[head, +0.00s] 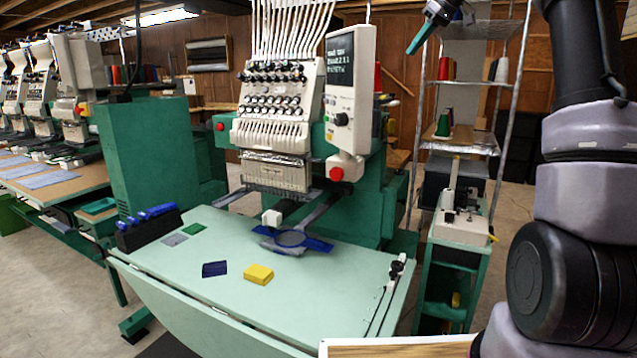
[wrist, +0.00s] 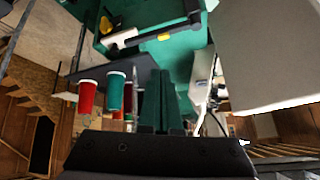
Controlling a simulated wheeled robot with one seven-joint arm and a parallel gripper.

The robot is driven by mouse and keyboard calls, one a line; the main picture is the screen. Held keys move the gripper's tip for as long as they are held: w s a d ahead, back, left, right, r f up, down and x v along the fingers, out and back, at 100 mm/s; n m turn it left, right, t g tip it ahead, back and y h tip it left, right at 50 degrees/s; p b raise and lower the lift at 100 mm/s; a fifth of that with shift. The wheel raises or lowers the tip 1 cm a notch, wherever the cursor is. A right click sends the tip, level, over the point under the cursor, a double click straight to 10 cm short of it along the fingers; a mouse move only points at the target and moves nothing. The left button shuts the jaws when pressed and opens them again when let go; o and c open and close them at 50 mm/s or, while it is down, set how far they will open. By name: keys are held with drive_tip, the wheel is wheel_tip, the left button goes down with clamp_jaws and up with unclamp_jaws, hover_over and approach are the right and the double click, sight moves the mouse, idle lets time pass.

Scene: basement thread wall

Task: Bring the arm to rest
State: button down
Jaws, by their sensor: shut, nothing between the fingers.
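My gripper (head: 420,40) is raised at the upper right of the head view, in front of the shelf rack and clear of the table. Its teal fingers point down and to the left. In the wrist view the two green fingers (wrist: 160,100) stand side by side, closed together with nothing between them. My arm comes in along the right side of the head view.
The embroidery machine (head: 285,110) stands behind a pale green table (head: 190,262). A yellow block (head: 258,273), a dark blue patch (head: 215,268) and a blue hoop (head: 291,239) lie on it. Thread cones (head: 445,122) stand on the rack (head: 460,143) near my gripper.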

drive_tip(key=s+a+f+m+h, duration=0.1)
drive_tip(key=s+a+m, duration=0.15)
drive_tip(key=s, duration=0.75)
drive_tip(key=s+a+m+h, duration=0.2)
drive_tip(key=s+m, duration=0.1)
drive_tip(key=s, duration=0.7)
drive_tip(key=s+f+m+t, duration=0.1)
drive_tip(key=s+f+m, duration=0.2)
drive_tip(key=s+f, duration=0.3)
drive_tip(key=s+f+m+t, duration=0.1)
drive_tip(key=s+f+m, duration=0.2)
drive_tip(key=s+f, duration=0.4)
drive_tip(key=s+d, duration=0.1)
drive_tip(key=s, duration=0.7)
drive_tip(key=shift+f+h, duration=0.3)
drive_tip(key=shift+h, duration=0.1)
drive_tip(key=shift+d, duration=0.15)
